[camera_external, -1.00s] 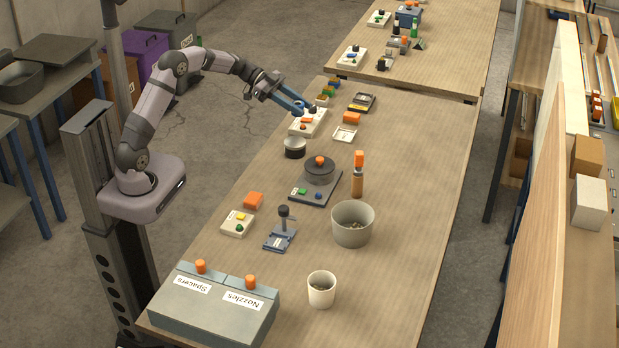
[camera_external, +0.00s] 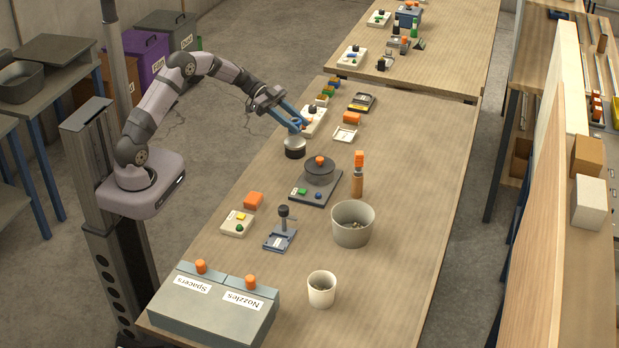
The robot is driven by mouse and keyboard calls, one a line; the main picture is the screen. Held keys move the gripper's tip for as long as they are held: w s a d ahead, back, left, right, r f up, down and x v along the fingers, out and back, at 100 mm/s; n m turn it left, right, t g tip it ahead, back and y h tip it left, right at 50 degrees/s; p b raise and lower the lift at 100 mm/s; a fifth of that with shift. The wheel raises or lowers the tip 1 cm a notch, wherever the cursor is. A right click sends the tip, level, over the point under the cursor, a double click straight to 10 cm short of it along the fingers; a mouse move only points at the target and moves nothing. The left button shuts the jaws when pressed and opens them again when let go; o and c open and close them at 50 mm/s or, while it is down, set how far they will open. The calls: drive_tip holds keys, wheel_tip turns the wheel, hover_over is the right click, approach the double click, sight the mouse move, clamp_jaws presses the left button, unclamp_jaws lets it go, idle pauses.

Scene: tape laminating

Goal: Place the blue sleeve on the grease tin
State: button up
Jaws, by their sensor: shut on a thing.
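The grease tin, which I take to be the short round dark tin with a pale grey top (camera_external: 295,148), stands on the bench left of the middle. My gripper (camera_external: 298,123) reaches down from the upper left, its blue fingers just above and behind the tin. It is shut on a small blue piece, the blue sleeve (camera_external: 294,130), at the fingertips. The sleeve is hard to separate from the blue fingers. It is close over the tin's far edge; I cannot tell whether they touch.
A white switch box (camera_external: 316,121) lies just behind the gripper. The bench's right side (camera_external: 420,200) is clear.

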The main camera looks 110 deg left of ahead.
sight(296, 141)
drive_tip(key=shift+f+p, duration=0.6)
drive_tip(key=shift+f, duration=1.3)
drive_tip(key=shift+f+b, duration=0.2)
drive_tip(key=shift+b, duration=0.2)
drive_tip(key=o, duration=1.1)
drive_tip(key=shift+r+p, duration=0.2)
drive_tip(key=shift+p, duration=0.15)
drive_tip(key=shift+b+v, duration=2.15)
drive_tip(key=shift+v, duration=3.9)
